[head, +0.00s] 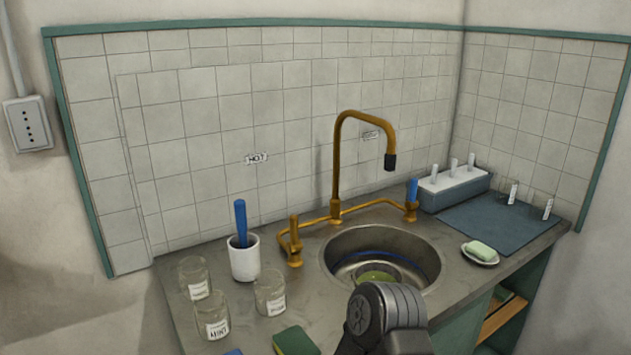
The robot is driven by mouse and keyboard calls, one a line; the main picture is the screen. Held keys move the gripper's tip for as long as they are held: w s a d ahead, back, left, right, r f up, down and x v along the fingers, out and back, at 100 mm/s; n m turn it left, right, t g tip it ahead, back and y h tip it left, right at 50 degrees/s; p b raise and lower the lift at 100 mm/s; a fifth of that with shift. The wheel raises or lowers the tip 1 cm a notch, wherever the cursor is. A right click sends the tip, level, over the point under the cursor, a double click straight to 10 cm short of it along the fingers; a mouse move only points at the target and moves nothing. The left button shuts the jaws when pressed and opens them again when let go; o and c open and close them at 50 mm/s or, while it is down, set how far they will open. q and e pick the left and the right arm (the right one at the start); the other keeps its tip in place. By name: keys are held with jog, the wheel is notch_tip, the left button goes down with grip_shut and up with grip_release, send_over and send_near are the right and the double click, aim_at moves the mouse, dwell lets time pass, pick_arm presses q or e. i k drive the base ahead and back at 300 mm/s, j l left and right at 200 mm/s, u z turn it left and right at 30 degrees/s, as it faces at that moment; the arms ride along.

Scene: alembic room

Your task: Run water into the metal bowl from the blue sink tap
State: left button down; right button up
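The brass tap (338,160) stands behind the round metal sink basin (430,262). Its spout arches over the basin and ends in a dark nozzle. The tap's right handle (412,190) is blue, and its left handle (294,230) is brass. No water stream shows from the nozzle. Inside the basin is a shallow round shape with green in it (376,276); I cannot tell if this is the metal bowl. A dark grey ribbed part of my arm covers the basin's front edge. No gripper fingers are in view.
A white cup (244,262) with a blue-handled tool and several labelled glass jars (270,294) stand left of the sink. A green sponge (296,342) lies in front. Soap on a dish (480,253), a blue mat (490,228) and a rack (452,190) are on the right.

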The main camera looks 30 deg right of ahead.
aim_at(412, 203)
jog(key=l+u, duration=0.15)
jog(key=l, duration=0.3)
jog(key=l+u, duration=0.2)
jog(key=l, duration=0.25)
jog(key=k+l+u, duration=0.15)
jog(key=l, duration=0.3)
jog(key=l+u, duration=0.15)
jog(key=l, duration=0.3)
jog(key=k+l+u, duration=0.15)
jog(key=l, duration=0.25)
jog(key=k+l+u, duration=0.2)
jog(key=l, duration=0.25)
jog(key=l+u, duration=0.15)
jog(key=l, duration=0.25)
jog(key=k+l, duration=0.2)
jog(key=l, duration=0.2)
jog(key=k+l, duration=0.15)
jog(key=l, duration=0.25)
